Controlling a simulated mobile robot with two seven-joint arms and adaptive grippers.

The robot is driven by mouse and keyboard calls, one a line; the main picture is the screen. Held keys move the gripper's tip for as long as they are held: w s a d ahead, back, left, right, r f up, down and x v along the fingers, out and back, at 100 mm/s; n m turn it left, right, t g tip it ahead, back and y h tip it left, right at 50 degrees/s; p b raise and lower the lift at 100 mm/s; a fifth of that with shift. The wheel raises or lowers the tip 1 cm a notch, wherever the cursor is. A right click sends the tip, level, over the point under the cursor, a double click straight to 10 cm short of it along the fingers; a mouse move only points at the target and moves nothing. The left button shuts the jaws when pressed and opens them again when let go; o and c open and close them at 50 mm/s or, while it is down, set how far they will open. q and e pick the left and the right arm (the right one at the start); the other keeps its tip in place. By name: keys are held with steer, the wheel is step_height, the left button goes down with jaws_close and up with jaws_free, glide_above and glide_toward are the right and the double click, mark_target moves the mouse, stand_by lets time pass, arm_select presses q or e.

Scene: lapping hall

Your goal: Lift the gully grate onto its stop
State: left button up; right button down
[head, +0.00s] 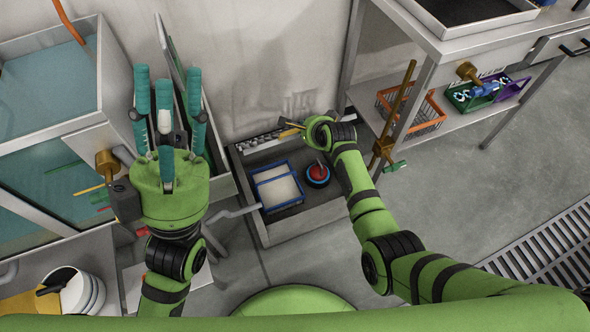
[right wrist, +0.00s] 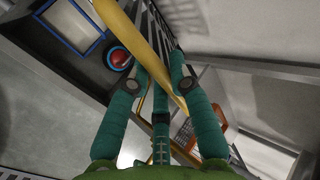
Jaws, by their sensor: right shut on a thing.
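A slatted metal grate (head: 262,139) lies along the back of a grey floor trough (head: 290,229), against the wall. In the right wrist view its dark slats (right wrist: 157,25) run behind a yellow bar (right wrist: 130,34). My right gripper (right wrist: 160,68) is shut on this yellow bar, which passes between its teal fingers. In the head view, the right hand is over the trough's back right corner and hides most of the bar. I cannot tell how the bar joins the grate. My left gripper (head: 168,85) is open and empty, its fingers spread, left of the trough.
The trough holds a blue-rimmed basket (head: 259,174) and a red and blue round thing (head: 317,174). A tank (head: 55,85) stands left, a bench (head: 455,45) with an orange basket (head: 427,122) right. A floor grating (head: 550,245) lies at the right. Floor between is clear.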

steer(key=shift+w+a+r+b, duration=0.2)
steer(key=shift+w+a+r, duration=0.1)
steer(key=shift+w+r, duration=0.35)
steer(key=shift+w+a+r+b, duration=0.15)
steer(key=shift+w+a+r, duration=0.2)
steer(key=shift+w, duration=0.45)
steer(key=shift+w+a+r+b, duration=0.2)
steer(key=shift+w+r, duration=0.4)
steer(key=shift+w, duration=0.1)
steer(key=w+r+b, duration=0.1)
steer(key=w+a+b, duration=0.1)
steer(key=w, duration=0.1)
steer(key=w+r+b, duration=0.1)
steer(key=b, duration=0.1)
steer(key=shift+w+a+r, duration=0.25)
steer(key=shift+a+r, duration=0.05)
steer(key=shift+a, duration=0.1)
